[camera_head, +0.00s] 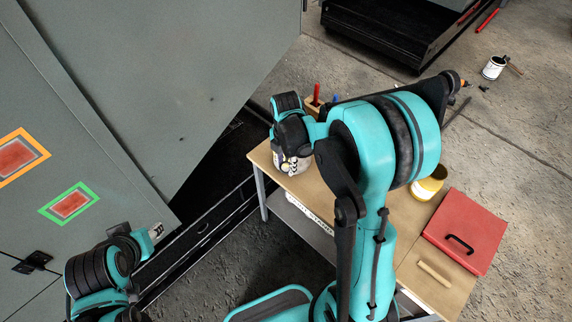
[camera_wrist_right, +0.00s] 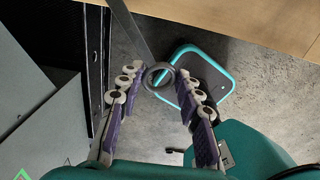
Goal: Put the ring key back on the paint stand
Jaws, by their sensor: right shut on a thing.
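The ring key (camera_wrist_right: 160,75) shows in the right wrist view as a flat grey bar ending in a ring, with the ring between my right fingers (camera_wrist_right: 157,78). My right gripper is shut on it. In the head view this gripper (camera_head: 291,165) is over the far-left end of the wood-topped paint stand (camera_head: 307,186); the key cannot be made out there. The stand's edge also shows along the top of the right wrist view (camera_wrist_right: 240,18). My left gripper (camera_head: 155,233) is beside the grey cabinet at lower left; its fingers are too hidden to judge.
A red case (camera_head: 466,226), a wooden bar (camera_head: 434,273) and a yellow-banded can (camera_head: 428,188) are at the stand's right part. A red-handled tool (camera_head: 316,94) stands at its far end. The large grey cabinet (camera_head: 190,80) borders the left. A white can (camera_head: 494,67) is on the floor.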

